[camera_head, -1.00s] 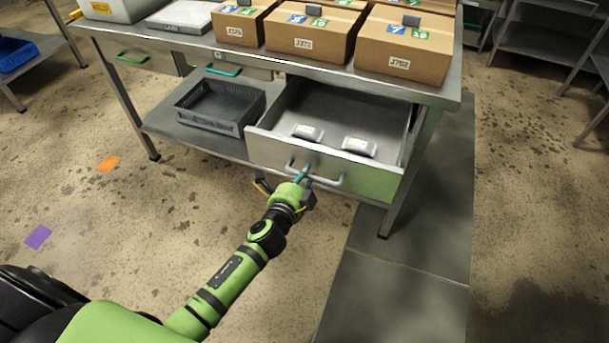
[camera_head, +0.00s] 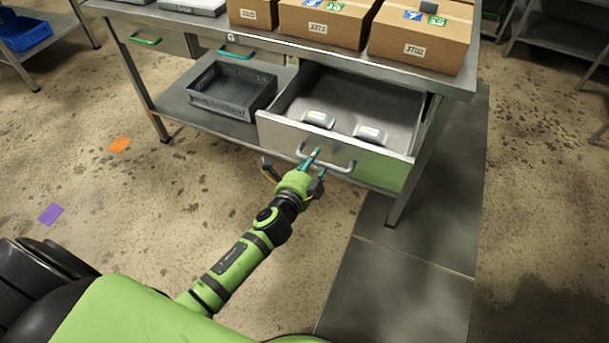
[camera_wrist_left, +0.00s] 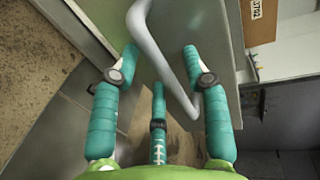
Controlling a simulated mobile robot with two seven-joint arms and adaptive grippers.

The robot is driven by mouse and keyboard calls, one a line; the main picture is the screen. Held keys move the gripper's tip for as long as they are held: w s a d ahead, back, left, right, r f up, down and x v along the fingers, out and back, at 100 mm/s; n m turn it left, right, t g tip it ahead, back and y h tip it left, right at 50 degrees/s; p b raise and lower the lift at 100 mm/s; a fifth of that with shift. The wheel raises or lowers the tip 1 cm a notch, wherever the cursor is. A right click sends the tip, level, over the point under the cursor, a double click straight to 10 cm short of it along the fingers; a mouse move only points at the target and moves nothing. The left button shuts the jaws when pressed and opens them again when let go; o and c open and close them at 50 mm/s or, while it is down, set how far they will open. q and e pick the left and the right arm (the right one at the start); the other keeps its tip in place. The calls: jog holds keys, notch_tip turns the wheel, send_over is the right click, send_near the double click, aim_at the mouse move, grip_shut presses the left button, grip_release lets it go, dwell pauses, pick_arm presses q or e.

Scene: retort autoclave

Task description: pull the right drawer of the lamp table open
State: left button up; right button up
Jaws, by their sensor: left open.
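The right drawer (camera_head: 284,135) of the metal lamp table (camera_head: 180,108) stands well open toward me, with two small pale-labelled grey items (camera_head: 318,119) inside. Its grey bar handle (camera_head: 341,168) is on the front panel. My left gripper (camera_head: 312,160) is at the left part of this handle, its teal fingers open. In the left wrist view, the handle (camera_wrist_left: 148,40) runs between the spread fingers of the gripper (camera_wrist_left: 161,58); the fingers are not closed on it, and I cannot tell whether any touches it. My right gripper is out of view.
Cardboard boxes (camera_head: 420,45) stand on the tabletop. A dark grey crate (camera_head: 232,92) sits on the lower shelf, left of the drawer. Shut drawers with a teal handle (camera_head: 236,54) and a green handle (camera_head: 145,41) are further left.

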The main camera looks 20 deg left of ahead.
pick_arm(q)
jog(key=v, duration=1.1)
jog(key=shift+f, duration=0.1)
jog(key=s+a+f+n+g+p, duration=0.1)
jog(key=s+f+n+g, duration=0.4)
jog(key=f, duration=0.8)
jog(key=s+a+f+n+g+p, duration=0.1)
jog(key=s+f+n+g, duration=0.1)
jog(key=s+f, duration=0.8)
jog(key=s+a+f+n+g, duration=0.1)
jog(key=s+f+n+g, duration=0.2)
jog(key=s+f, duration=0.5)
jog(key=s+a+f+n+g+p, duration=0.1)
jog(key=s+f+n+g, duration=0.3)
jog(key=s, duration=0.9)
notch_tip(320, 180, down, 4)
jog(key=shift+s+r+n+g+y, duration=0.15)
jog(key=shift+n+g+y, duration=0.15)
jog(key=shift+n, duration=0.7)
